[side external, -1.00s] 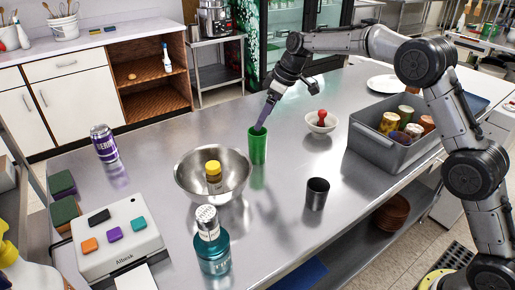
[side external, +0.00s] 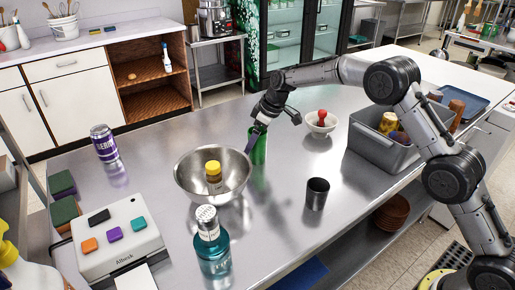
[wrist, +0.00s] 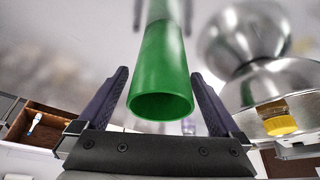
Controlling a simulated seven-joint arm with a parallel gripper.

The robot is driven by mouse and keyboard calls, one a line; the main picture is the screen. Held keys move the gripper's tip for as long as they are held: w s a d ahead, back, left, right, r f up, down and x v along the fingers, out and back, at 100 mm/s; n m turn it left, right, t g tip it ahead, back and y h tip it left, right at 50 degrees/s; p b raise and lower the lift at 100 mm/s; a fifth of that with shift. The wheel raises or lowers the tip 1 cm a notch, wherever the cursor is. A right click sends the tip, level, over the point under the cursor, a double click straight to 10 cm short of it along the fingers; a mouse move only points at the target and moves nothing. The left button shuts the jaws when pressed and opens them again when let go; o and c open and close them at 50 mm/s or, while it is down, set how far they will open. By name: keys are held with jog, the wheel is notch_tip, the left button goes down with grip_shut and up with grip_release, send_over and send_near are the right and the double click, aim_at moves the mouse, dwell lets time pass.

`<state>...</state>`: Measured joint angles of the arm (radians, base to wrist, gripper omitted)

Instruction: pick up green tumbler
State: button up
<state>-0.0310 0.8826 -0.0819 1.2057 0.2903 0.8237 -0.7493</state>
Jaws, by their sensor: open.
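The green tumbler (side external: 260,151) stands upright on the steel counter, right of the large metal bowl (side external: 178,183). In the wrist view the tumbler (wrist: 163,75) shows its open rim toward the camera. My gripper (side external: 253,142) is low over the tumbler, with one purple finger visible in front of its left side. In the wrist view my gripper's two fingers (wrist: 163,92) are spread, one on each side of the tumbler, with a gap at each side. Whether they touch it lower down is hidden.
A yellow-topped shaker (side external: 213,178) is in the metal bowl, close by on the left. A white bowl with a red-topped item (side external: 322,117) stands behind right. A dark cup (side external: 316,194) is nearer the front. A grey bin (side external: 372,150) of containers stands right.

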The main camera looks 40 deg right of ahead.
jog(key=c, duration=1.3)
jog(key=shift+r, duration=0.1)
jog(key=shift+c, duration=0.2)
